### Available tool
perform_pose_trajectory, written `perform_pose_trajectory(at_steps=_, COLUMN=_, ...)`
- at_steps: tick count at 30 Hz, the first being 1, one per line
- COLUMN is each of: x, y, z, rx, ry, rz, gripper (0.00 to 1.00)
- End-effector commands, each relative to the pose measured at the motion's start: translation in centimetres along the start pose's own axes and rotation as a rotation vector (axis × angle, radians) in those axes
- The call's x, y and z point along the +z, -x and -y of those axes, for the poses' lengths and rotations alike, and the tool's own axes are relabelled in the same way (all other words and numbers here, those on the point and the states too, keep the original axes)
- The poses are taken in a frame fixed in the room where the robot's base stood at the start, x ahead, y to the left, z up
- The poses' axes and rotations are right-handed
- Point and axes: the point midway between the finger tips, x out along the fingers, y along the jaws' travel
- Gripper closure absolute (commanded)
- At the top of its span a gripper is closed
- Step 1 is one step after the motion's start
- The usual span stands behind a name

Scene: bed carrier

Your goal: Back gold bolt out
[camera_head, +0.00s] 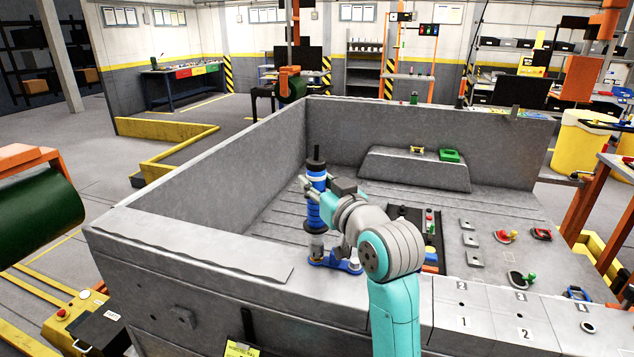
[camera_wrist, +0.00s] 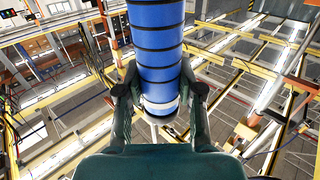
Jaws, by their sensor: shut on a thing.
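My gripper (camera_head: 322,192) is shut around a blue cylindrical tool (camera_head: 314,214) with black bands, held upright inside the grey bed. The tool also shows in the wrist view (camera_wrist: 155,45), running up between the two fingers (camera_wrist: 158,95). Its dark upper end points up. Its lower end is just above or at a silver cylindrical part (camera_head: 317,247) over a blue bracket (camera_head: 345,264); I cannot tell whether they touch. I cannot make out a gold bolt for certain; the tool and my arm cover part of that area.
The bed's walls (camera_head: 205,220) enclose the work area. Right of my arm are a black tray (camera_head: 407,212), several grey blocks (camera_head: 472,241) and red and green handled parts (camera_head: 506,237). A raised grey ledge (camera_head: 415,170) carries a green item (camera_head: 449,155). The bed floor behind the tool is clear.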

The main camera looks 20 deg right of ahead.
Motion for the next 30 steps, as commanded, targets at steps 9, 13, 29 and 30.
perform_pose_trajectory(at_steps=9, x=-0.09, y=0.04, z=0.01, rx=0.000, ry=0.001, rz=-0.004, gripper=1.00)
perform_pose_trajectory(at_steps=13, x=0.09, y=0.04, z=0.01, rx=0.000, ry=0.000, rz=-0.004, gripper=1.00)
perform_pose_trajectory(at_steps=29, x=0.76, y=0.04, z=0.01, rx=0.000, ry=0.000, rz=-0.004, gripper=1.00)
perform_pose_trajectory(at_steps=30, x=0.75, y=0.04, z=0.01, rx=0.000, ry=0.000, rz=-0.003, gripper=1.00)
